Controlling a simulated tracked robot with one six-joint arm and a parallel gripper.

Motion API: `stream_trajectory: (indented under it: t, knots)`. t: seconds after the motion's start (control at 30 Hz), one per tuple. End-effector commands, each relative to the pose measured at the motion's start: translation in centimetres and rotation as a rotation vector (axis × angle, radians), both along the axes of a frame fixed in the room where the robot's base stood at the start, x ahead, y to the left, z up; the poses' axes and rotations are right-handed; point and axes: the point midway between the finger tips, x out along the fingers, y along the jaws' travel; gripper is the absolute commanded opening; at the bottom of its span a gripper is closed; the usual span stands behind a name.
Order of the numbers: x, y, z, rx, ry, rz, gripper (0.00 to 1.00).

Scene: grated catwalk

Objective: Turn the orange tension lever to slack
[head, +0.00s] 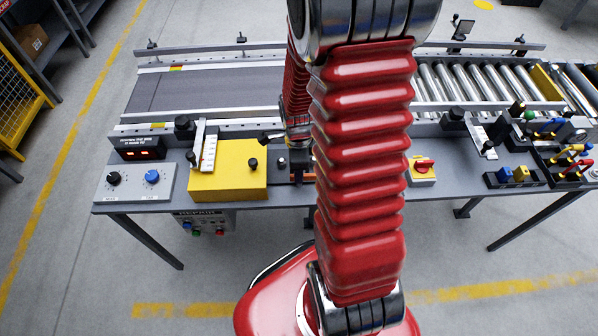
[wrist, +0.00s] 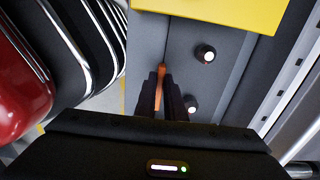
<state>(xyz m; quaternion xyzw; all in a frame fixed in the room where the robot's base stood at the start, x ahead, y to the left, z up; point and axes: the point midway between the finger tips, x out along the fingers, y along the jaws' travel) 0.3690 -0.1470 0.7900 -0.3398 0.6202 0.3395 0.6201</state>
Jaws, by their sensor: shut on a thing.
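The orange tension lever (wrist: 162,74) shows in the wrist view as a narrow orange strip between the dark fingers. My gripper (wrist: 161,72) is shut on it, with the fingertips on either side of the lever. The fingers hide much of the lever, so its full angle and any slack or tight marking cannot be read. In the head view, my red arm covers most of the lever and gripper area.
A yellow box (head: 228,170) stands left of the lever on the grey bench. Two round black-and-white knobs (wrist: 205,54) sit beside the fingers in the wrist view.

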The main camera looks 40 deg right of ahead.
Motion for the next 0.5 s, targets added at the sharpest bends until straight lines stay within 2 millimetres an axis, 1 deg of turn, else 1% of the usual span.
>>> stream_trajectory:
  t: [0.47, 0.5]
  knots:
    - [-0.15, -0.08, -0.03, 0.0, 0.004, -0.019, 0.0]
    - [-0.14, -0.07, -0.03, -0.001, 0.003, -0.019, 0.11]
